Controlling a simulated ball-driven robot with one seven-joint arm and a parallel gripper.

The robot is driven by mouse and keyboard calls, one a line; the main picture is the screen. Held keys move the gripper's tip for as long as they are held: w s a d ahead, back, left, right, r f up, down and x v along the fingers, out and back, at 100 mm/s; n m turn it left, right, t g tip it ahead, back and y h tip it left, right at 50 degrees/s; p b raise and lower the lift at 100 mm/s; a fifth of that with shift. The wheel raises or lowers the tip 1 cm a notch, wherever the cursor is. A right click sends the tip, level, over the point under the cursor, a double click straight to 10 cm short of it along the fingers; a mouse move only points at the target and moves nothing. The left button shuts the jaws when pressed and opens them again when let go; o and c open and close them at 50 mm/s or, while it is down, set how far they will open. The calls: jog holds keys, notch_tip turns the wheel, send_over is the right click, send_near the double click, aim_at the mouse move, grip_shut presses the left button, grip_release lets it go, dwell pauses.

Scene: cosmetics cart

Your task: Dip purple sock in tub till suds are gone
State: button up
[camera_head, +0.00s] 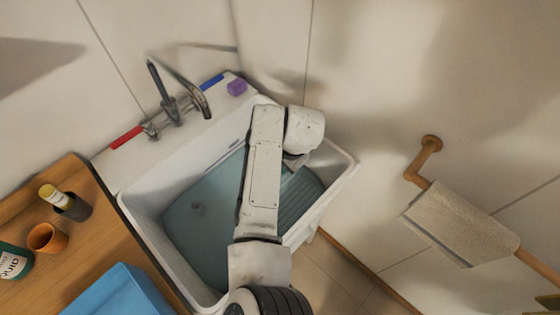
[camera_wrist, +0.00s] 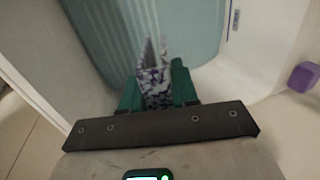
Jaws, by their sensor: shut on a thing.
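My gripper (camera_wrist: 157,88) shows its green fingers in the wrist view, shut on the purple sock (camera_wrist: 154,74). The sock is mottled purple and white, and the white patches look like suds. Its free end points away from the fingers, over the blue-green water in the tub. I cannot tell whether it touches the water. The white tub (camera_head: 146,212) holds the water (camera_head: 205,210) and has a ribbed slope at its right side. In the head view my arm reaches across the tub; it hides the sock and the fingers.
A faucet (camera_head: 172,105) rises at the tub's back edge, with a purple block (camera_head: 237,87) to its right. A wooden counter (camera_head: 95,240) at left bears a blue bin (camera_head: 120,290), an orange cup (camera_head: 46,238) and bottles. A towel (camera_head: 460,222) hangs on a wall rail at right.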

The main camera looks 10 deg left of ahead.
jog(key=shift+r, duration=2.85)
